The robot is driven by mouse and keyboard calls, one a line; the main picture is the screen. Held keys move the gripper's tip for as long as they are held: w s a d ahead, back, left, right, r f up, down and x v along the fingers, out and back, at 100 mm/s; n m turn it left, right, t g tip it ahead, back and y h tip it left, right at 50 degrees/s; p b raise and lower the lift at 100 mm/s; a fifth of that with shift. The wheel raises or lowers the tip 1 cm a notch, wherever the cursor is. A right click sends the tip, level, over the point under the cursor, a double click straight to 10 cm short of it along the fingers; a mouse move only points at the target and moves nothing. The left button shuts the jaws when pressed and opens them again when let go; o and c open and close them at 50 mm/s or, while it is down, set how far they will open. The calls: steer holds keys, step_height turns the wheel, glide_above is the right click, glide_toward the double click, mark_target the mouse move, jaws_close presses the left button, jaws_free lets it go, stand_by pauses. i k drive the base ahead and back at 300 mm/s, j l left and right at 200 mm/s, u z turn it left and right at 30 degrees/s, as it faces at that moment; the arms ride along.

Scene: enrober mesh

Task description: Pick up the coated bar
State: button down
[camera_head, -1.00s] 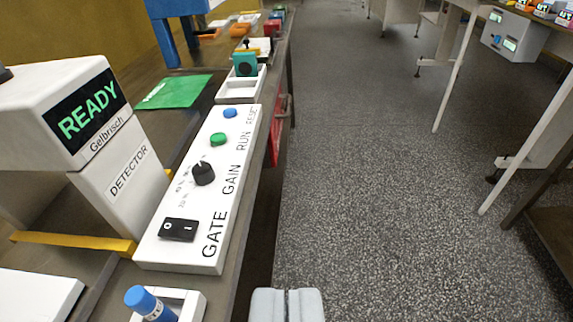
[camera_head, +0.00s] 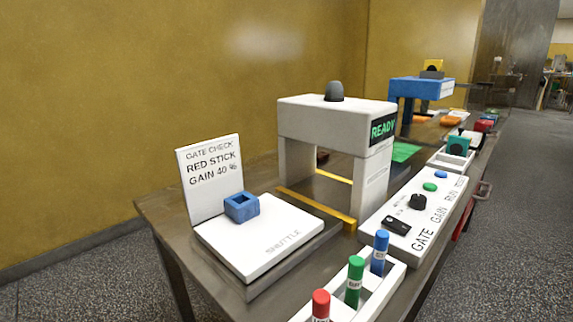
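No bar can be made out for certain. A small dark brown object (camera_head: 322,157) shows partly inside the white detector arch (camera_head: 330,118), and its left side is hidden by the arch leg. I cannot tell whether it is the coated bar. My gripper is not in view. The detector's screen (camera_head: 383,128) reads READY in green. The white shuttle plate (camera_head: 262,250) lies in front of the arch with a blue open block (camera_head: 241,207) on it.
A sign (camera_head: 211,180) reads "GATE CHECK RED STICK GAIN 40 %". A rack holds red (camera_head: 320,306), green (camera_head: 354,283) and blue (camera_head: 379,252) sticks. The control panel (camera_head: 415,215) is right of the arch. A blue frame (camera_head: 421,88) stands farther back. Floor is clear at right.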

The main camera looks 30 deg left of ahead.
mark_target(321, 156)
steer(key=k+u, duration=0.6)
steer(key=l+u, duration=0.25)
steer(key=l, duration=0.55)
steer(key=k+l+u, duration=0.1)
steer(key=l+u, duration=0.15)
steer(key=l, duration=0.55)
steer(key=i+l+u, duration=0.1)
steer(key=i+l, duration=0.2)
steer(key=i+l+u, duration=0.1)
steer(key=i+l, duration=0.25)
steer(key=i+l+u, duration=0.15)
steer(key=i+l, duration=0.2)
steer(key=i+l+u, duration=0.1)
steer(key=i+l, duration=0.2)
steer(key=i+l+u, duration=0.1)
steer(key=i+l, duration=0.15)
steer(key=l, duration=0.2)
steer(key=i+l+u, duration=0.1)
steer(key=i+l, duration=0.2)
steer(key=l, duration=0.15)
steer(key=i+l+u, duration=0.1)
steer(key=i+l, duration=0.15)
steer(key=l, duration=0.2)
